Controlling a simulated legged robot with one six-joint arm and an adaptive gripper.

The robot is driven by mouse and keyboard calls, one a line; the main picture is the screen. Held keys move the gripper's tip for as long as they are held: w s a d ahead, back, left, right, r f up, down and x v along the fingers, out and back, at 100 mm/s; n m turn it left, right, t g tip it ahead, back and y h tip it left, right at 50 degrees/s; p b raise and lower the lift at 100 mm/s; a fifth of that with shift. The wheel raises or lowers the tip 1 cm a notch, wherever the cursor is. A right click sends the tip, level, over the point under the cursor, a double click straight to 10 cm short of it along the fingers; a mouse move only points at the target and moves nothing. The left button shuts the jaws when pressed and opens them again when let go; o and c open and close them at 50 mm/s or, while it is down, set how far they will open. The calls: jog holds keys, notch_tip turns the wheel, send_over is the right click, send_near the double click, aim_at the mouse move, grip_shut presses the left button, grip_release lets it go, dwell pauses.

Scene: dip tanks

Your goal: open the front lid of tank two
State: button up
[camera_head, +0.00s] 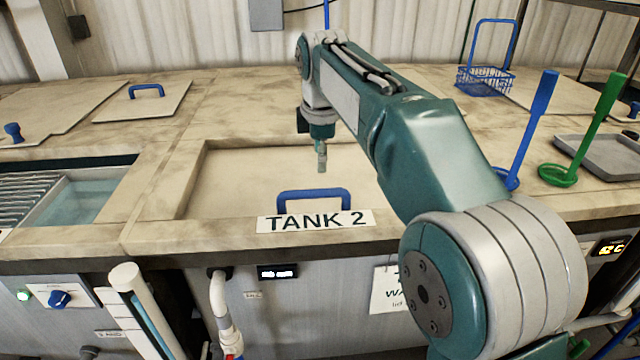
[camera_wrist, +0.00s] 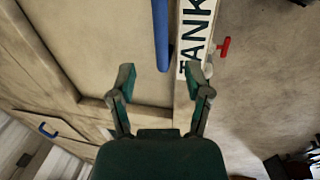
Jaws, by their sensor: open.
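The front lid (camera_head: 240,170) of tank two is a flat beige panel, lying shut in its recess behind the "TANK 2" label (camera_head: 315,220). Its blue bar handle (camera_head: 315,194) stands near the front edge. The handle also shows in the wrist view (camera_wrist: 160,35), running down from the top edge toward the space between my fingertips. My gripper (camera_head: 321,168) points down over the lid, just above the handle in the head view, and looks apart from it. In the wrist view my gripper (camera_wrist: 160,73) has its two fingers spread with nothing between them.
An open tank with water (camera_head: 75,200) and metal coils is at the left. A closed lid with a blue handle (camera_head: 147,91) lies behind it. A blue basket (camera_head: 485,82), blue tool (camera_head: 535,120), green tool (camera_head: 595,130) and grey tray (camera_head: 600,155) stand at right.

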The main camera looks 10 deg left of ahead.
aim_at(318, 190)
jog(key=f, duration=0.3)
jog(key=w+f, duration=0.1)
jog(key=f, duration=0.1)
jog(key=a+f, duration=0.1)
jog(key=f, duration=0.2)
jog(key=shift+w+f, duration=0.3)
jog(key=shift+f, duration=0.4)
jog(key=shift+w+d, duration=0.1)
jog(key=shift+d, duration=0.2)
jog(key=shift+c, duration=0.7)
jog(key=shift+a, duration=0.15)
grip_shut()
